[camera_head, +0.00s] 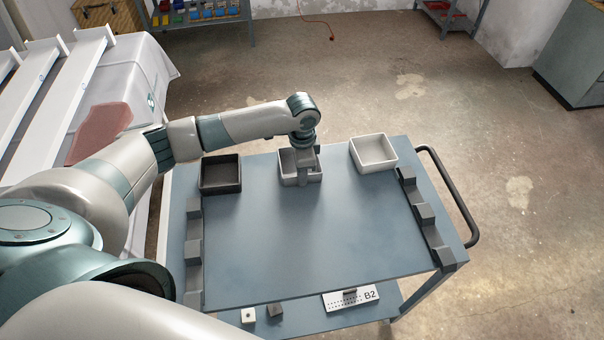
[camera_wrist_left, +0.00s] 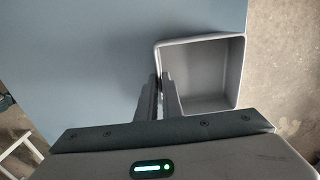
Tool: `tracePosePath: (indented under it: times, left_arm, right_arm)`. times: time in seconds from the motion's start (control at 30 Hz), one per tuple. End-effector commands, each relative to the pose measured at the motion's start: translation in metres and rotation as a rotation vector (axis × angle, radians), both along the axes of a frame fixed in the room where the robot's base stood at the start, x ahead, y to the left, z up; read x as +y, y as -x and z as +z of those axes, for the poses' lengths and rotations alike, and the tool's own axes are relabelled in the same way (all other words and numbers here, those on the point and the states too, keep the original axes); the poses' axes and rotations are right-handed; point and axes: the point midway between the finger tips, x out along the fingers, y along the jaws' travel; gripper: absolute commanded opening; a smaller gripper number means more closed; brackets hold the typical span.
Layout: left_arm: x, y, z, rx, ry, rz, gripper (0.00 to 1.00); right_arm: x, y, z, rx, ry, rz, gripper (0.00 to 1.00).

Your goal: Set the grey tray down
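The grey tray (camera_head: 287,180) is a small open square box near the far edge of the blue cart top (camera_head: 290,240), between a black tray and a white tray. My left gripper (camera_head: 304,180) reaches down over it from above. In the left wrist view the tray (camera_wrist_left: 208,104) looks empty and my left gripper's fingers (camera_wrist_left: 159,82) straddle one of its side walls, one inside and one outside, closed on it. Whether the tray's bottom touches the cart top cannot be told. My right gripper is not in view.
The black tray (camera_head: 220,188) stands to the left and the white tray (camera_head: 373,167) to the right, both close by. Dark grey blocks line the cart's left (camera_head: 193,253) and right (camera_head: 424,214) sides. The middle of the cart top is clear. A black handle (camera_head: 462,205) is at right.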

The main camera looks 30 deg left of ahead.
Motion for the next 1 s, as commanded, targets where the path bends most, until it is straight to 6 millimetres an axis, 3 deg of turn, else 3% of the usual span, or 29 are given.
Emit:
tracePosePath:
  times: [0.57, 0.77, 1.0]
  left_arm:
    - [0.0, -0.001, 0.01, -0.001, 0.002, 0.001, 0.21]
    - [0.0, -0.001, 0.034, -0.004, 0.001, -0.001, 0.21]
    - [0.0, -0.002, 0.077, -0.004, 0.002, 0.0, 0.21]
  right_arm:
    - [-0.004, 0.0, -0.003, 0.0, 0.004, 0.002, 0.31]
    - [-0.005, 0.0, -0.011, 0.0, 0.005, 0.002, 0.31]
    - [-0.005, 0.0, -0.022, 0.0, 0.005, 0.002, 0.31]
